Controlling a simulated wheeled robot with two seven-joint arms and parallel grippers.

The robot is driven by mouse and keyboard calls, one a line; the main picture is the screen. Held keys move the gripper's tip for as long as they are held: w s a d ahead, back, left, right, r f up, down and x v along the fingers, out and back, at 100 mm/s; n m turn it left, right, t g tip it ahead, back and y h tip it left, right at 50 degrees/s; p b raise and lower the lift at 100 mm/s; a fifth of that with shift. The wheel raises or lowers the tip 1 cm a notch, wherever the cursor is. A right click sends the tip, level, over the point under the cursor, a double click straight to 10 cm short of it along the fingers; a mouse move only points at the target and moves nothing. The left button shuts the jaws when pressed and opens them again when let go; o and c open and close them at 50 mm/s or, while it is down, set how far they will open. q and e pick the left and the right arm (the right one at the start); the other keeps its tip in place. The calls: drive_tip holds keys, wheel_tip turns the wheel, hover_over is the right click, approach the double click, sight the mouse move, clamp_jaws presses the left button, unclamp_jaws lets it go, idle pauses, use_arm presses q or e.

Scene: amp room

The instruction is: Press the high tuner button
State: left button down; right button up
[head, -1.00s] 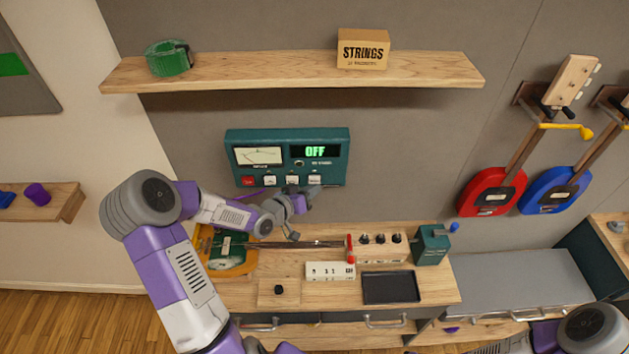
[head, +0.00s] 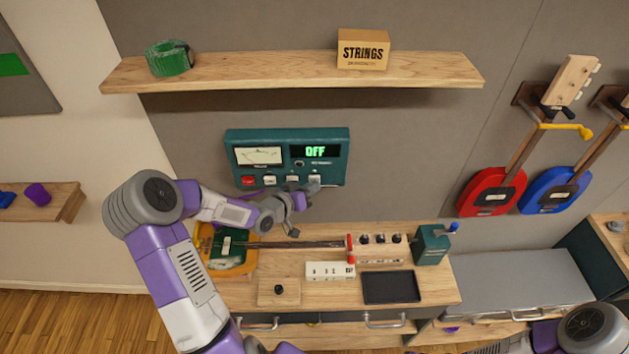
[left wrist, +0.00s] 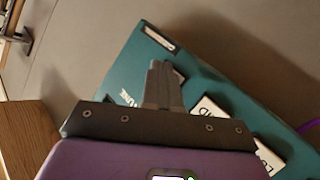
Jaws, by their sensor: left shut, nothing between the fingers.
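The teal tuner (head: 238,147) is fixed to the wall, with a needle meter and a green display (head: 315,151) reading OFF. Its bottom row has a red button (head: 248,181) at the left and white buttons to the right, including the rightmost one (head: 314,178). Contact cannot be told. My right gripper is out of view.
Below is a wooden workbench (head: 335,298) with a guitar (head: 228,252), a white power strip (head: 330,271), a black tray (head: 391,287) and a teal box (head: 431,245). A wooden shelf (head: 250,72) hangs above. Red (head: 491,192) and blue guitars hang at right.

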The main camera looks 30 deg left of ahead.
use_arm(q)
drive_tip(key=shift+w+a, duration=0.1)
drive_tip(key=shift+w, duration=0.05)
idle(0.4)
drive_tip(key=shift+s+d, duration=0.5)
drive_tip(key=shift+s, duration=0.25)
drive_tip(key=shift+s+d+b, duration=0.1)
drive_tip(key=shift+s+d, duration=0.35)
drive_tip(key=shift+s, duration=0.25)
drive_tip(key=shift+s+d+b, duration=0.1)
drive_tip(key=shift+s+d, duration=0.3)
drive_tip(key=shift+s, duration=0.35)
drive_tip(key=shift+s+d+b, duration=0.1)
drive_tip(key=shift+s+d, duration=0.35)
drive_tip(key=shift+s, duration=0.25)
